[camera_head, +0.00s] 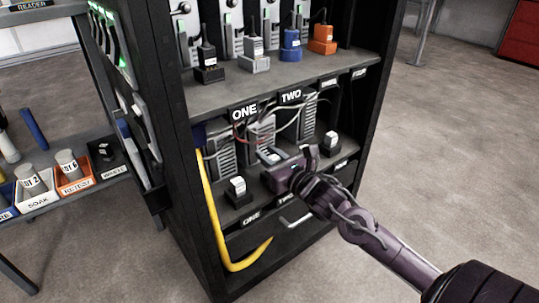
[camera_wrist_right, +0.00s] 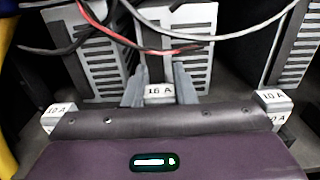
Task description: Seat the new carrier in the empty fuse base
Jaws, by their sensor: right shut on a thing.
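My right gripper (camera_head: 272,157) reaches into the lower bay of the black cabinet. It is shut on a pale carrier marked 16 A, which shows between its two fingers in the right wrist view (camera_wrist_right: 160,92). White-topped carriers on dark bases stand on either side: one to the left (camera_head: 238,187) and one to the right (camera_head: 331,140). In the right wrist view these neighbours read 10 A, at left (camera_wrist_right: 60,109) and right (camera_wrist_right: 272,97). The gripper body hides the base between them, so I cannot tell whether the held carrier touches it. My left gripper is not in view.
Grey ribbed units (camera_head: 261,138) stand behind the gripper, with loose red, black and white wires (camera_wrist_right: 150,45) in front of them. A yellow hooked bar (camera_head: 215,220) leans at the cabinet's left. The upper shelf (camera_head: 270,75) overhangs. Labelled bins (camera_head: 75,186) lie further left.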

